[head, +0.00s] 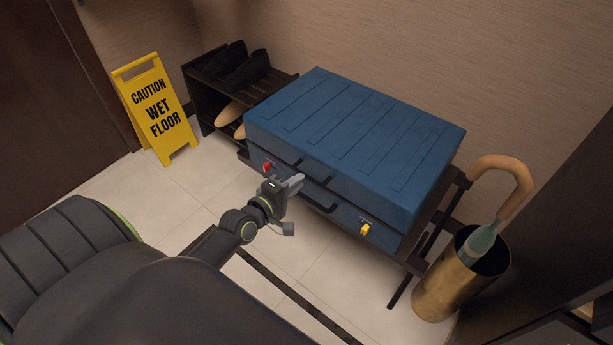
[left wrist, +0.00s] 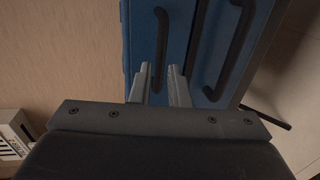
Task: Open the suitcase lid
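The blue suitcase (head: 350,130) lies flat and shut on a dark rack. Its front has one black handle on the lid (head: 312,172) and another on the lower half (head: 318,200). A red latch (head: 267,167) is at the left and a yellow latch (head: 365,230) at the right. My left gripper (head: 297,183) is at the suitcase front, by the handles. In the left wrist view its fingers (left wrist: 160,88) are apart, with the near end of the lid handle (left wrist: 160,45) between them. The lower handle (left wrist: 237,45) is to their right. My right gripper is out of view.
A yellow wet-floor sign (head: 157,108) stands at the left. Dark shoes (head: 240,67) sit on a shoe rack (head: 205,103) beside the suitcase. A brass bin (head: 455,283) with an umbrella (head: 481,240) stands at the right. The wall is close behind. Tiled floor in front is partly clear.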

